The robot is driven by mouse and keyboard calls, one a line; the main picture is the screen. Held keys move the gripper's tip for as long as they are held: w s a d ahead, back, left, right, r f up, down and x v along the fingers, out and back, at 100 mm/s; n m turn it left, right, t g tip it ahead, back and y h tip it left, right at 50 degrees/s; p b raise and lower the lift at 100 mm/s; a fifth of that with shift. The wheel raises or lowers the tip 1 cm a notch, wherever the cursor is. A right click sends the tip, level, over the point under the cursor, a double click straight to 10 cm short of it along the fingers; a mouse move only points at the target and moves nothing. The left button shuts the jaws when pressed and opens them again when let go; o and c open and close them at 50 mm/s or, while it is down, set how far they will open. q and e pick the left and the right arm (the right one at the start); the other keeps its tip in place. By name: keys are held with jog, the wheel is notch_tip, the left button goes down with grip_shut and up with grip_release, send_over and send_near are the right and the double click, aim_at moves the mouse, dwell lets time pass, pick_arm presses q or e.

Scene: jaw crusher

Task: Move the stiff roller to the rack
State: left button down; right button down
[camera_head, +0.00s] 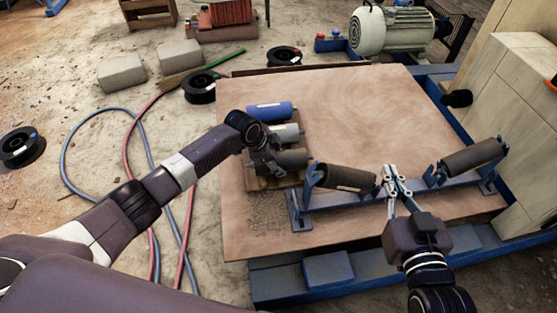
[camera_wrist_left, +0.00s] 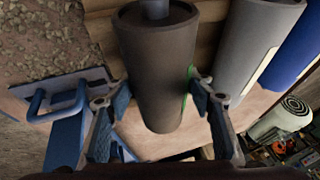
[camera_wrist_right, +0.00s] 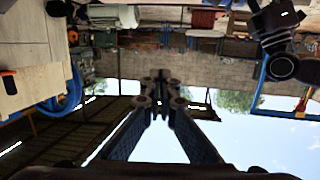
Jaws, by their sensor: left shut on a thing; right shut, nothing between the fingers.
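My left gripper (camera_head: 270,160) is shut on a dark grey-brown roller (camera_head: 293,160) at the near end of a wooden rack (camera_head: 257,183). In the left wrist view the fingers flank this roller (camera_wrist_left: 155,70), which has a green mark on its side. I cannot tell whether the roller touches the rack. A light grey roller (camera_head: 286,133) and a blue roller (camera_head: 268,111) lie beyond it on the rack. My right gripper (camera_head: 395,180) is shut and empty, over the middle of a blue frame; its closed fingers fill the middle of the right wrist view.
The blue frame (camera_head: 325,201) carries a dark roller on the left (camera_head: 345,178) and another on the right (camera_head: 472,157), with a gap between. The brown board (camera_head: 345,100) behind is clear. Pale blocks (camera_head: 522,80) border the right. Hoses and black spools lie left.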

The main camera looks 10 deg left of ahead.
pick_arm(q)
jog(key=shift+w+r, duration=0.1)
pick_arm(e)
jog(key=shift+r, duration=0.1)
jog(key=shift+w+a+r, duration=0.1)
jog(key=shift+r, duration=0.2)
jog(key=shift+r, duration=0.1)
pick_arm(q)
jog(key=shift+f, duration=0.25)
pick_arm(e)
jog(key=shift+w+r+t, duration=0.1)
jog(key=shift+r+t, duration=0.2)
jog(key=shift+t, duration=0.1)
jog(key=shift+a+r, duration=0.1)
